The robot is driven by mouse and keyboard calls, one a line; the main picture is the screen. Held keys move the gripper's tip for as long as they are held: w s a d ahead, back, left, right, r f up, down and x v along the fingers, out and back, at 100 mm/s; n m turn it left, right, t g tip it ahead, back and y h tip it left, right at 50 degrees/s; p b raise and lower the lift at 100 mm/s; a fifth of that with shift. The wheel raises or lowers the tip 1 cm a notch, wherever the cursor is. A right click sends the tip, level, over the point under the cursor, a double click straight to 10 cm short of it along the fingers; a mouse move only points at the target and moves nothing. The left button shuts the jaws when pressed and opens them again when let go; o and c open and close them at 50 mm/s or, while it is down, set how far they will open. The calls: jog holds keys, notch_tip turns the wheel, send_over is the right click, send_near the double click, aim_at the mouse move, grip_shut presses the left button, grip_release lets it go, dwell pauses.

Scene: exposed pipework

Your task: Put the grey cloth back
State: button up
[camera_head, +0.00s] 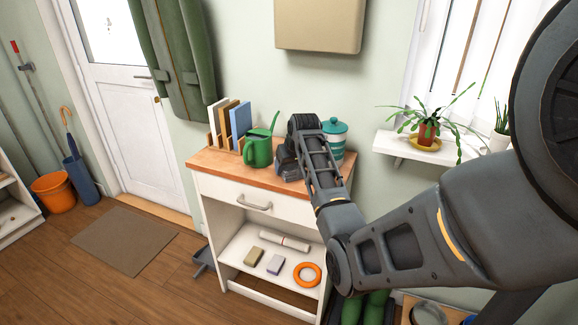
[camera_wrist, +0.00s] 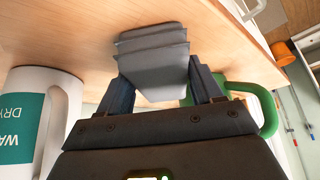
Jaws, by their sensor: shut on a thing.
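The grey cloth (camera_wrist: 153,50) is a folded stack of layers in the wrist view. My gripper (camera_wrist: 160,80) is shut on it, with a dark finger on each side. The cloth is at or just above the wooden top of the white cabinet (camera_head: 222,160); I cannot tell whether it touches. In the head view my gripper (camera_head: 288,163) is over that top, between the green watering can and the teal-banded canister. My arm and gripper hide much of the cloth there.
The green watering can (camera_head: 258,152) stands left of my gripper, and the canister (camera_head: 335,137) behind right. Books (camera_head: 239,122) stand at the back left. The front left top is clear.

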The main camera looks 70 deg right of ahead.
jog(key=o, duration=1.3)
jog(key=v, duration=1.2)
jog(key=shift+r, duration=0.1)
